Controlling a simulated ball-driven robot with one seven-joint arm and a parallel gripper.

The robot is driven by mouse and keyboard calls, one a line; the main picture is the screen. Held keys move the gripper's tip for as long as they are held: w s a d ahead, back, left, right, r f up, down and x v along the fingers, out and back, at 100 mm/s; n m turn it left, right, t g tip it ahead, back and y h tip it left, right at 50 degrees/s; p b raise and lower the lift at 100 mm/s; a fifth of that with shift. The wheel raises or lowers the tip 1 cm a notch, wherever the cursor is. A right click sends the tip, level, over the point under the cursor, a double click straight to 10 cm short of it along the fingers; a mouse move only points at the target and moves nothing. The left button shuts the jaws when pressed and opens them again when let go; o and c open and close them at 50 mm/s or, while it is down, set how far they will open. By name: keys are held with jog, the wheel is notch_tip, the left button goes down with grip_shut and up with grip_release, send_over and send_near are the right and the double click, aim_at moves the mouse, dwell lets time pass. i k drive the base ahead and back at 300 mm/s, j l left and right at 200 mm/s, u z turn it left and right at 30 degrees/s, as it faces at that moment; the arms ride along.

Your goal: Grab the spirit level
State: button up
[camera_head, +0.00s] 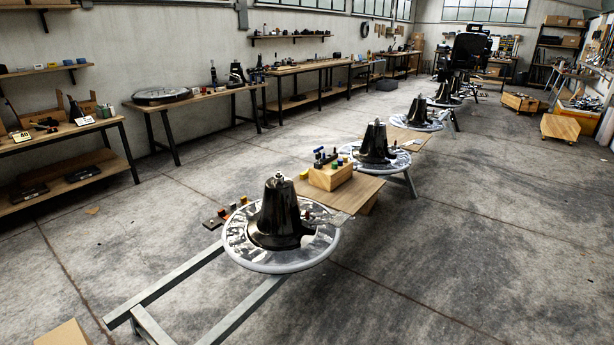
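I cannot pick out a spirit level for certain; the small items on the benches and boards are too small to tell. Small coloured items (325,156) stand on a wooden block (330,178) on the middle board, and more lie beside the nearest round base (282,267). My gripper is not in view.
A row of dark cones (279,212) on round bases runs from the front into the distance on a metal frame (165,287). Workbenches (200,98) line the left wall. A cardboard box (63,334) is at the lower left. The concrete floor (480,250) at right is clear.

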aim_at(302, 175)
jog(key=i+z, duration=0.1)
jog(key=i, duration=0.45)
jog(key=i+j+z, duration=0.15)
jog(key=i, duration=0.4)
jog(key=i+j+z, duration=0.1)
jog(key=i, duration=0.5)
jog(key=i+j+z, duration=0.15)
jog(key=i, duration=0.4)
jog(key=i+j+z, duration=0.15)
jog(key=i+z, duration=0.25)
jog(key=i, duration=1.45)
jog(key=i+u, duration=0.45)
jog(key=i+l+u, duration=0.2)
jog(key=i+u, duration=0.3)
jog(key=i+j+u, duration=0.1)
jog(key=i+u, duration=0.2)
jog(key=u, duration=0.15)
jog(key=i+u, duration=0.3)
jog(key=u, duration=0.15)
jog(key=i+l+u, duration=0.15)
jog(key=i+u, duration=0.15)
jog(key=u, duration=0.15)
jog(key=i+l+u, duration=0.25)
jog(key=u, duration=0.2)
